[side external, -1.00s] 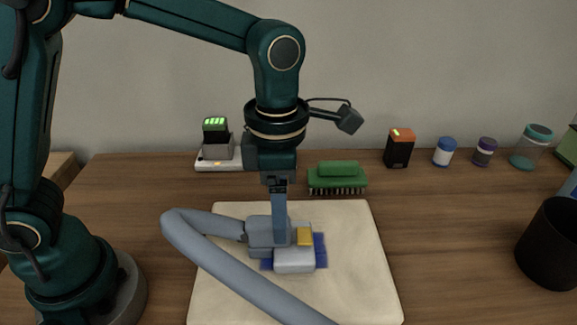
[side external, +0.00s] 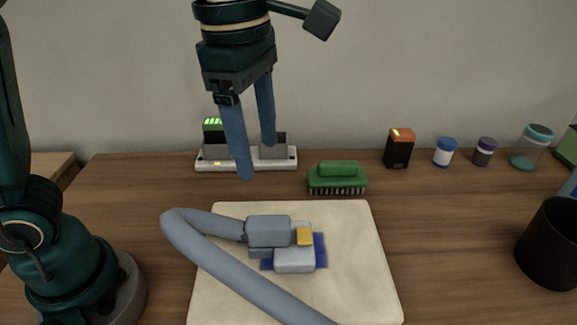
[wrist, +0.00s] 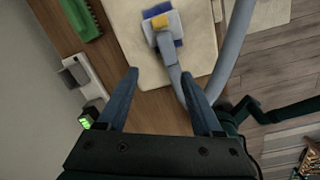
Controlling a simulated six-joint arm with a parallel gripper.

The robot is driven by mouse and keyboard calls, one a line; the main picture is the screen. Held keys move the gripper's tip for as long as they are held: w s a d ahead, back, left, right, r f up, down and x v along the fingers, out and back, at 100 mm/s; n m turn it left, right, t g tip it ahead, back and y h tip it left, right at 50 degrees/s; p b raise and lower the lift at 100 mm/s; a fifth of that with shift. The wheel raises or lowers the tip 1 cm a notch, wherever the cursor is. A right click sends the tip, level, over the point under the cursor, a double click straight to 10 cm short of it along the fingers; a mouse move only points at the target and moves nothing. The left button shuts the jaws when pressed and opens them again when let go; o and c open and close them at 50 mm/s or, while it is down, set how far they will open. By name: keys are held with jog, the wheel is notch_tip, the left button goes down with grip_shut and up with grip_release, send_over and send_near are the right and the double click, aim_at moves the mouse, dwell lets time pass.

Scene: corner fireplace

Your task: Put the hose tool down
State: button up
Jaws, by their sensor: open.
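The hose tool (side external: 269,231) is a grey-blue block with a yellow tab and a pale lower part. It lies on a cream board (side external: 355,240), partly over a blue patch (side external: 320,250). Its thick grey hose (side external: 235,272) bends at the left and runs off the front. My gripper (side external: 256,162) is open and empty, well above and behind the tool, near the charger. In the wrist view my gripper (wrist: 163,85) has its fingers spread, and the hose tool (wrist: 165,40) shows beyond them on the board.
A white charger base (side external: 245,165) with a green-lit battery stands behind. A green brush (side external: 338,180) stands right of it. An orange-and-black battery (side external: 399,148), small jars (side external: 445,152) and a black cup (side external: 552,245) are further right. Wood right of the board is clear.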

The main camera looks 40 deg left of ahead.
jog(key=s+a+f+m+t, duration=0.2)
jog(key=s+a+m, duration=0.2)
jog(key=m, duration=0.7)
jog(key=s+a+f+m+t, duration=0.2)
jog(key=s+a+f+m, duration=0.1)
jog(key=m, duration=0.8)
jog(key=shift+s+a+t, duration=0.3)
jog(key=shift+s+a, duration=0.25)
jog(key=shift+s, duration=0.05)
jog(key=shift+f, duration=0.1)
grip_shut()
